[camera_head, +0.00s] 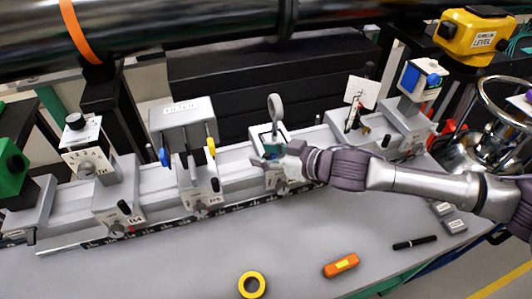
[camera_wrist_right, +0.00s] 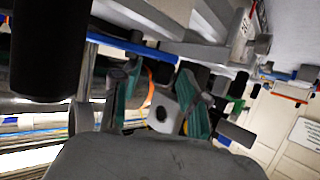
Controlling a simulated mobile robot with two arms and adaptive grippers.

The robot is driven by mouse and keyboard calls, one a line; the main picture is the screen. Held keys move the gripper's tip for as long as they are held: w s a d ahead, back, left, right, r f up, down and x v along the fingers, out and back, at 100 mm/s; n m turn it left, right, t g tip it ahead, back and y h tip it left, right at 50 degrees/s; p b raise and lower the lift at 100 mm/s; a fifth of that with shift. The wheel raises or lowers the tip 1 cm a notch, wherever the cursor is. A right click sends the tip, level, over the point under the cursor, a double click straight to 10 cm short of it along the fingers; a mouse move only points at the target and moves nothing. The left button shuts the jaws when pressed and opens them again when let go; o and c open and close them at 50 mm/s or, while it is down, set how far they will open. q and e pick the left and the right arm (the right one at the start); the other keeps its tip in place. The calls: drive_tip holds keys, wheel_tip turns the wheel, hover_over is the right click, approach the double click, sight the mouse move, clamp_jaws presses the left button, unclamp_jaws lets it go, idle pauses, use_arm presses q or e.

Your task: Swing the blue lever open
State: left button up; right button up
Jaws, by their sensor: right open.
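The blue lever (camera_head: 164,157) stands upright on the left side of the grey filter unit (camera_head: 182,110), left of centre in the head view. A matching yellow lever (camera_head: 211,147) stands on the unit's right side. My right gripper (camera_head: 267,158) comes in from the right. It is well to the right of the blue lever, beside the ring-topped mount, and does not touch the lever. In the right wrist view its teal-padded fingers (camera_wrist_right: 160,98) are apart. A pale block with a dark hole shows beyond them; whether the fingers touch it I cannot tell. My left gripper is out of view.
A grey rail (camera_head: 240,172) carries several mounts, including a ring-topped post (camera_head: 275,107) near my right gripper. A dark pipe (camera_head: 180,35) crosses above. Yellow tape (camera_head: 252,285), an orange tool (camera_head: 341,265) and a black pen (camera_head: 414,242) lie on the front bench, otherwise largely clear.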

drive_tip(key=shift+d, duration=0.1)
clamp_jaws()
drive_tip(key=shift+f+m+t+h+b, duration=0.1)
drive_tip(key=shift+m+t+h+b, duration=0.3)
drive_tip(key=shift+m+t, duration=0.1)
drive_tip(key=shift+a+m+t+h, duration=0.4)
drive_tip(key=shift+m+t, duration=0.2)
drive_tip(key=shift+m, duration=0.1)
drive_tip(key=m+t+h, duration=0.2)
drive_tip(key=h, duration=0.1)
drive_tip(key=shift+w+a+m, duration=0.2)
drive_tip(key=shift+w+m, duration=0.2)
drive_tip(key=shift+w+m+t+h, duration=0.35)
drive_tip(key=shift+m+t+h, duration=0.15)
drive_tip(key=shift+m+h, duration=0.6)
drive_tip(key=shift+r, duration=0.2)
